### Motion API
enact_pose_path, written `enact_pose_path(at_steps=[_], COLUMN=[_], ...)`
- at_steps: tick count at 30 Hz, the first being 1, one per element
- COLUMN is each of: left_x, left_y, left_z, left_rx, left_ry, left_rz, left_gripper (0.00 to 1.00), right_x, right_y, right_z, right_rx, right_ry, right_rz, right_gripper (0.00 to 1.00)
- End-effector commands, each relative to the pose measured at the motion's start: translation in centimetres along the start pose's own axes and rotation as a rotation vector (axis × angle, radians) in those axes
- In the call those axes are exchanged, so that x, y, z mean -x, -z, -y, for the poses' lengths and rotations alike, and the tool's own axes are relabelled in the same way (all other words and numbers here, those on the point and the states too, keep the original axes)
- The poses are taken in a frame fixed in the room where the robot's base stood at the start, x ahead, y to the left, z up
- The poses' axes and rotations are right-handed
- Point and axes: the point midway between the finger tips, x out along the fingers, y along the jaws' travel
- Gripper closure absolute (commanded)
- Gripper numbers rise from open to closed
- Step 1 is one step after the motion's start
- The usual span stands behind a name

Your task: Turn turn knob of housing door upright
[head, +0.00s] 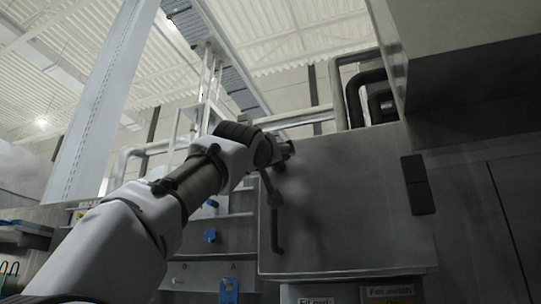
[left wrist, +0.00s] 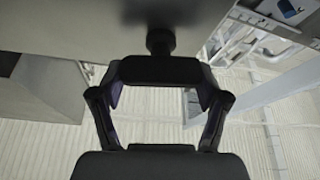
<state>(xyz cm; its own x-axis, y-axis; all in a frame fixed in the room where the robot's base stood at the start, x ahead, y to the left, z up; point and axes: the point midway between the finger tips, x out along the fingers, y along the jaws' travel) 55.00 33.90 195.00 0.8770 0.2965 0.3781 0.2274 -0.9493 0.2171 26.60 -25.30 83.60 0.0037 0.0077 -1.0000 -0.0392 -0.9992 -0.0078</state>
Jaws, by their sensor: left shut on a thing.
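The housing door (head: 350,205) is a grey metal panel in the middle right of the head view. Its surface also fills the upper part of the left wrist view (left wrist: 90,22). The turn knob (left wrist: 160,42) is black and stands out from the door on a short stem. My left gripper (left wrist: 160,92) is shut on the knob, with a finger on each side. In the head view my left gripper (head: 282,155) is at the door's upper left, and wrist and gripper hide the knob there. The knob's exact angle cannot be told. My right gripper is not in view.
A grey box-like housing (head: 465,60) overhangs at the upper right. Dark pipes (head: 352,92) run behind the door's top.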

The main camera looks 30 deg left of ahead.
Motion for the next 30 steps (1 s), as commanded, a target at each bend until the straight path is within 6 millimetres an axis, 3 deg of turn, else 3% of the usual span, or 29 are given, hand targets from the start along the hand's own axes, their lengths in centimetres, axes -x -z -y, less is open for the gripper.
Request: enact_pose_path(at_steps=[14, 30], left_x=[-0.3, -0.2], left_y=[-0.1, 0.0], left_z=[0.0, 0.1], left_rx=[0.406, 0.880], left_ry=[0.171, 0.367], left_rz=[0.005, 0.004], left_gripper=[0.60, 0.60], right_x=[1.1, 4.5], right_y=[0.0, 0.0], right_z=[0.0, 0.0], right_rx=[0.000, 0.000], right_ry=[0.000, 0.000], right_rz=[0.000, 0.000], right_gripper=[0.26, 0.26])
